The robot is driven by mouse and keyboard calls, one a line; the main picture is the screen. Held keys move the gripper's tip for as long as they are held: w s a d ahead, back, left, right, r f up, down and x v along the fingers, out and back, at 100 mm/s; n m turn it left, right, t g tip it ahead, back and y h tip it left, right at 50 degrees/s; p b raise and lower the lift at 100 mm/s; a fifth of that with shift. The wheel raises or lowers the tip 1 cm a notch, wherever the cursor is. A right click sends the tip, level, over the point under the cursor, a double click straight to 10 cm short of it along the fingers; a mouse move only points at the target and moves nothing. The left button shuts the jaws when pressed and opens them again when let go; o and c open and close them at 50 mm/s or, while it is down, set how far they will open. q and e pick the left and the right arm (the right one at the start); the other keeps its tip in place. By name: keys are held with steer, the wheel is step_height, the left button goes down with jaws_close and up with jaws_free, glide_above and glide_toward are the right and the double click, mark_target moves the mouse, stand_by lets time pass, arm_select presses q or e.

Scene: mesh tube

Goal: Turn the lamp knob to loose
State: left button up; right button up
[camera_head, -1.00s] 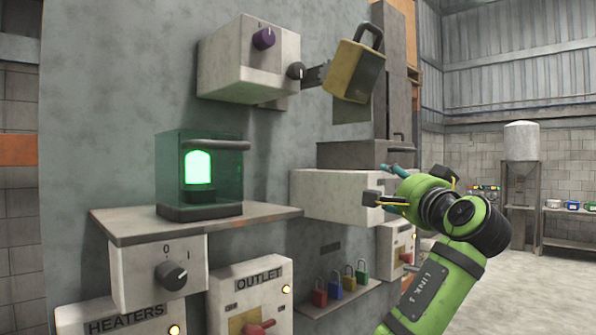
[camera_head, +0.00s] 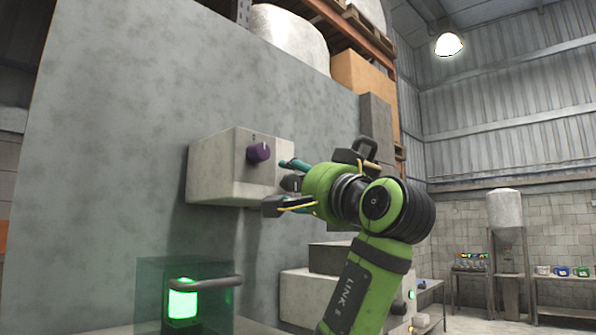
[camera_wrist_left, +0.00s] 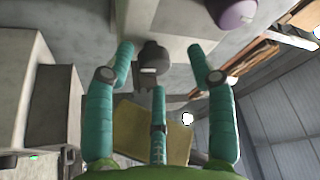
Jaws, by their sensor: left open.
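I cannot read which knob belongs to the lamp. In the left wrist view the black knob (camera_wrist_left: 152,60) shows between the spread teal fingers of my left gripper (camera_wrist_left: 160,50), with no clear grip. The purple knob (camera_wrist_left: 237,12) is beyond the right finger. My right gripper is out of view.
A glowing green lamp (camera_head: 183,303) in a glass case stands lower left. A pale box (camera_head: 320,296) juts out below my arm.

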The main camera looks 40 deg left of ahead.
arm_select(q)
steer(key=shift+w+a+f, duration=0.2)
steer(key=shift+w+a, duration=0.25)
steer(key=shift+d, duration=0.15)
steer(key=c, duration=1.1)
steer(key=shift+s+r, duration=0.15)
steer(key=shift+s, duration=0.05)
steer(key=shift+n, duration=0.4)
steer(key=n+g+y+b, duration=0.1)
steer(key=n, duration=0.2)
steer(key=shift+w+g, duration=0.15)
steer(key=shift+g, duration=0.15)
steer(key=shift+w+n+g+y, duration=0.1)
steer(key=shift+n+g+y, duration=0.4)
steer(key=shift+n, duration=0.9)
steer(key=shift+n+g+y, duration=0.2)
steer(key=shift+n+g, duration=0.5)
steer(key=shift+n, duration=1)
